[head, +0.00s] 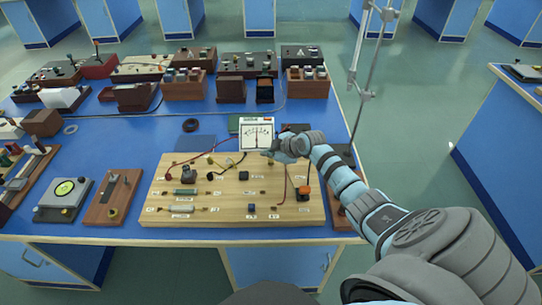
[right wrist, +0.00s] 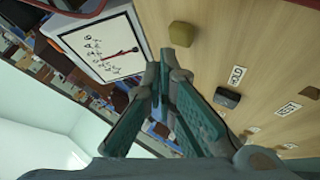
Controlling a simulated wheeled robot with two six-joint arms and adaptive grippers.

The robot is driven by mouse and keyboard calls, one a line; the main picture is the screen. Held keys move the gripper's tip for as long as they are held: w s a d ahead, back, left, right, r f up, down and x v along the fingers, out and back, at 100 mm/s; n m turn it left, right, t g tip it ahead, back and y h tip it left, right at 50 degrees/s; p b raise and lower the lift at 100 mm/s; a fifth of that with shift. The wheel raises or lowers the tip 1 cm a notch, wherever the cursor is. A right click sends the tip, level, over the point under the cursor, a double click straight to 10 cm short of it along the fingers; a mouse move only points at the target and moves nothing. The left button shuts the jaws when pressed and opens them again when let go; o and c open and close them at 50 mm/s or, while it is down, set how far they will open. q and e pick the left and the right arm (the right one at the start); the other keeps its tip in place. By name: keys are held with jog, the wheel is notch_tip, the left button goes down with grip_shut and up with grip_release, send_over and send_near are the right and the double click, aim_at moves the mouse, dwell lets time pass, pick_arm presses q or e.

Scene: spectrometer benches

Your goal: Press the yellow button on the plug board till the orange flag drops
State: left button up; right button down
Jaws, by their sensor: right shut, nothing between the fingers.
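The plug board (head: 225,222) is a pale wooden board near the front of the blue bench, with wires, small sockets and components on it. In the right wrist view, a dull yellow button (right wrist: 181,35) stands on the board just beyond my right fingertips; I cannot clearly make it out in the head view. My right gripper (head: 268,154) is shut and empty over the board's back edge, in front of the white meter; its closed fingers also show in the right wrist view (right wrist: 165,68). An orange-topped dark piece (head: 304,192) stands at the board's right; I cannot tell if it is the flag. My left gripper is out of view.
The white needle meter (head: 257,129) stands behind the board and close beside my gripper in the wrist view (right wrist: 105,48). A dial device (head: 64,193) and a brown switch block (head: 112,197) are to the left. Several wooden boxes line the back.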

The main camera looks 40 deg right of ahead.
aim_at(270, 162)
jog(key=shift+f, duration=0.15)
dwell(0.8)
jog(key=shift+f+b, duration=0.3)
jog(key=shift+b, duration=0.1)
jog(key=shift+f+b, duration=0.45)
jog(key=shift+f, duration=0.05)
dwell(0.4)
jog(key=shift+r, duration=0.15)
jog(key=shift+r+p, duration=0.8)
jog(key=shift+r, duration=0.1)
notch_tip(270, 162, up, 5)
jog(key=p, duration=0.4)
